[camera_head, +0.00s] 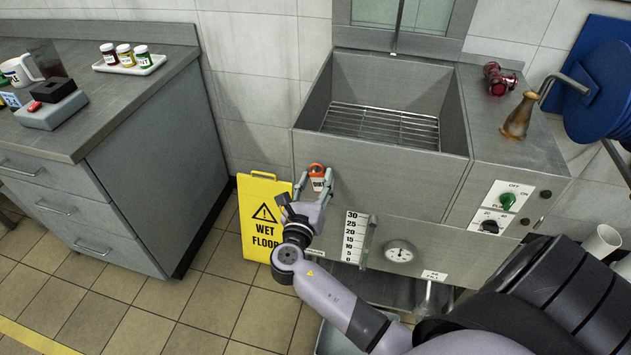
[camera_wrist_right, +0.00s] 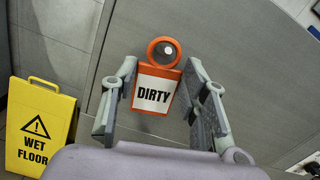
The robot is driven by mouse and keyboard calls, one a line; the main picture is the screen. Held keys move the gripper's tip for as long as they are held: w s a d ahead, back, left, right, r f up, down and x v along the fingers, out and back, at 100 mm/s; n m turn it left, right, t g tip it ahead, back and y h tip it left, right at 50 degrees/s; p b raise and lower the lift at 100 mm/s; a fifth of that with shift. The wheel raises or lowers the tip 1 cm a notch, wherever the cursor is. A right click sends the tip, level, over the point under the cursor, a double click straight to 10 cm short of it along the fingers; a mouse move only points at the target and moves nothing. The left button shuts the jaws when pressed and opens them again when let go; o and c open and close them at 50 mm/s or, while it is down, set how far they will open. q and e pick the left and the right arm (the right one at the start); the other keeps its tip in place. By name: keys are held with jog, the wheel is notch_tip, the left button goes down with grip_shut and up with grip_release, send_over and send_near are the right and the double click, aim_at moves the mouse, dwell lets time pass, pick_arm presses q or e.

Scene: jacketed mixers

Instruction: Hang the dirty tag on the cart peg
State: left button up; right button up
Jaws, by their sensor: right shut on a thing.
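The dirty tag (camera_head: 317,171) is an orange tag with a ring at its top and a white label. In the right wrist view the tag (camera_wrist_right: 153,92) reads "DIRTY" and stands upright with its ring above the fingers. My right gripper (camera_head: 314,184) is shut on it, with one finger on each side; the gripper (camera_wrist_right: 160,98) also frames the tag in the wrist view. It holds the tag in front of the grey sink unit's front wall. My left gripper is not in view. I see no cart peg in either view.
A yellow wet floor sign (camera_head: 262,217) stands left of my right gripper. The deep sink (camera_head: 395,160) is behind it, with a level scale (camera_head: 354,238) and gauge (camera_head: 399,252) on its front. A grey counter (camera_head: 130,110) is at left. Open tiled floor lies at lower left.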

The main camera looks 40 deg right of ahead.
dwell(0.3)
jog(key=o, duration=0.9)
jog(key=shift+o, duration=0.2)
